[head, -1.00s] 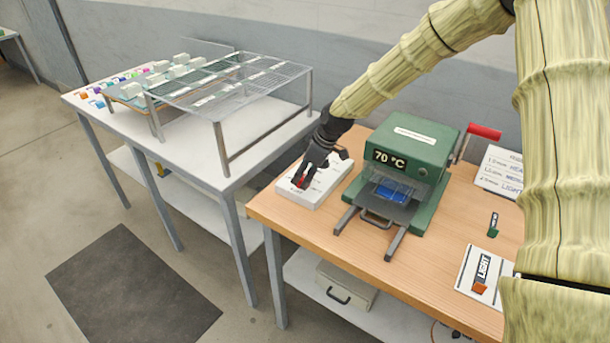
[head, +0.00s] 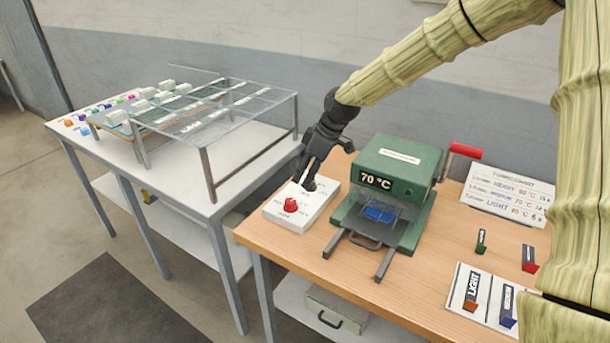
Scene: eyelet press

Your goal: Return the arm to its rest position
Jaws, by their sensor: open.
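My arm, in a pale ribbed sleeve, reaches in from the right of the head view. My gripper (head: 307,172) is black, points down and is open and empty. It hangs at the back left part of a white control box (head: 318,207) with a red knob (head: 290,204). The gripper is apart from the knob; whether its fingertips touch the box is hard to tell.
A green press (head: 400,170) reading 70 °C with a red-handled lever stands right of the box on the wooden table (head: 290,249). A wire rack (head: 232,100) stands on the white table at left.

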